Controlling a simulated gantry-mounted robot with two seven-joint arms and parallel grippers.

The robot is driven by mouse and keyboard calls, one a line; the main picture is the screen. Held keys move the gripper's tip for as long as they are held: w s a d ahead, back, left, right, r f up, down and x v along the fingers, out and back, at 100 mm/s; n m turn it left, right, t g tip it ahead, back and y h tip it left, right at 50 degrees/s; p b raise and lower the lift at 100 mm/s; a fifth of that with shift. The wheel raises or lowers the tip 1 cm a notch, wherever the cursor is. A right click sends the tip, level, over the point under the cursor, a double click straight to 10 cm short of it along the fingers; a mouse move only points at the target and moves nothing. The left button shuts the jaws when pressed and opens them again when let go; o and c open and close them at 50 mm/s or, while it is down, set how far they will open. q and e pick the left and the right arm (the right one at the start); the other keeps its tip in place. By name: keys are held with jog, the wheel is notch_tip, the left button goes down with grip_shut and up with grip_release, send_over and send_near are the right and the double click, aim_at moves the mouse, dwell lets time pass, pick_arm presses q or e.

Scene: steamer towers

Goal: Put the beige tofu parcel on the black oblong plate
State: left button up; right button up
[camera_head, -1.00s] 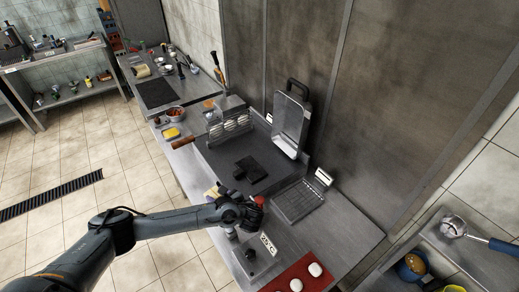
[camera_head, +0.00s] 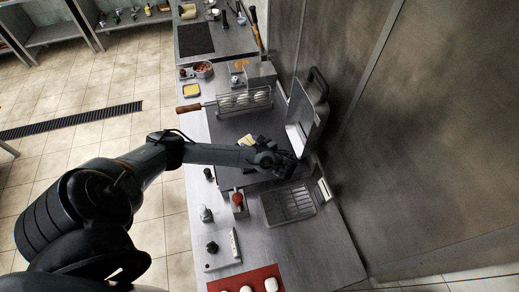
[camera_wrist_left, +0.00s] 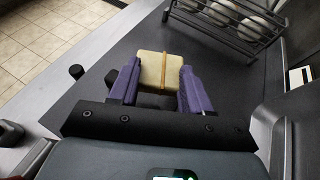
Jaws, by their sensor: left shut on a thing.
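The beige tofu parcel (camera_wrist_left: 160,70), a cream block with a thin brown band, is gripped between the purple fingers of my left gripper (camera_wrist_left: 158,88). In the head view the parcel (camera_head: 247,140) shows as a small pale patch beside my left gripper (camera_head: 250,143), above the dark grey slab on the counter. A flat black rectangle (camera_head: 195,38) lies on the far counter; I cannot tell whether it is the black oblong plate. Part of the dark slab is hidden under my gripper and arm.
An upright metal lid (camera_head: 303,115) is to the right. A wire tray (camera_head: 288,204), a red-topped bottle (camera_head: 237,199) and a red mat (camera_head: 245,281) are nearer. Small bowls stand farther back.

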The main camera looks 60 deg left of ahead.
pick_arm(q)
notch_tip(320, 180, down, 3)
jog(key=b, duration=0.2)
jog(key=shift+f+b, duration=0.15)
jog(key=shift+b, duration=0.25)
jog(key=shift+f+b, duration=0.9)
jog(key=shift+b, duration=0.05)
jog(key=shift+f+b, duration=0.3)
jog(key=shift+f, duration=1.15)
jog(key=o, duration=0.7)
jog(key=shift+f, duration=0.1)
jog(key=shift+o, duration=0.8)
